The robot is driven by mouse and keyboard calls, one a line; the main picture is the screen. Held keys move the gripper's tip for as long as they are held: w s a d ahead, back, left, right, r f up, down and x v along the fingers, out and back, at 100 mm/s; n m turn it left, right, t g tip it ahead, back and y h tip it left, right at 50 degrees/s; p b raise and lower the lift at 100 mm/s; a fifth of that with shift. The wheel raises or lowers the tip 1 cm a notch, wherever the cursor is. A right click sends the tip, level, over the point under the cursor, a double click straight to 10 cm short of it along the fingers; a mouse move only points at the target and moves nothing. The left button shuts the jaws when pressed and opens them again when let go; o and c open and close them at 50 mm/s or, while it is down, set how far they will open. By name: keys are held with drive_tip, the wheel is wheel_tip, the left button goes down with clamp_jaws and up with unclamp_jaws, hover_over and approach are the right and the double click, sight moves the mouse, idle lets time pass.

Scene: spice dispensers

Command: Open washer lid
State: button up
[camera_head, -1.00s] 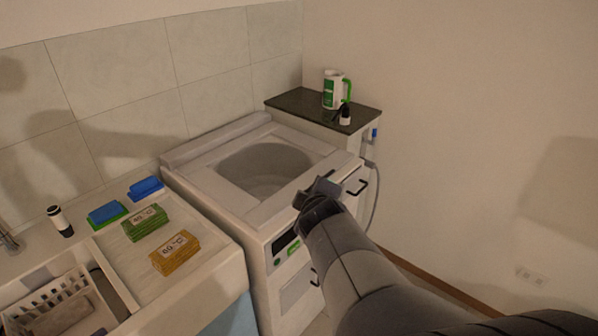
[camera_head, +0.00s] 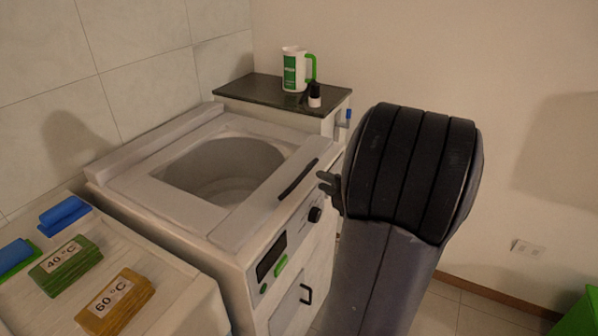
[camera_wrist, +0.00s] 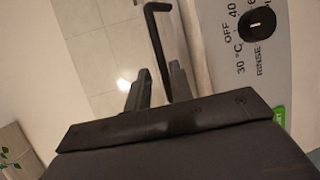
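The white top-loading washer (camera_head: 190,207) stands left of my arm. Its round drum opening shows within a pale frame on top; I cannot tell whether a clear lid covers it. A black bar handle (camera_head: 298,178) lies along the front top edge. My gripper (camera_head: 328,186) is just right of the handle, partly hidden by my wrist. In the wrist view my gripper (camera_wrist: 157,85) has its two dark fingers apart, and the hooked black handle (camera_wrist: 158,38) runs between them in the picture. I cannot tell whether they touch it.
The washer's dial (camera_head: 315,214) and display (camera_head: 271,257) are on the front; the dial (camera_wrist: 257,25) is close right of my fingers. A dark-topped cabinet (camera_head: 262,91) behind holds a white-green jug (camera_head: 294,72) and a small bottle (camera_head: 314,97). Temperature-labelled blocks (camera_head: 115,302) lie at left.

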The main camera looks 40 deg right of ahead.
sight(307, 173)
drive_tip(key=w, duration=0.3)
drive_tip(key=w+f, duration=0.1)
drive_tip(key=w, duration=0.5)
drive_tip(key=shift+w+f, duration=0.35)
drive_tip(key=shift+c, duration=0.5)
clamp_jaws()
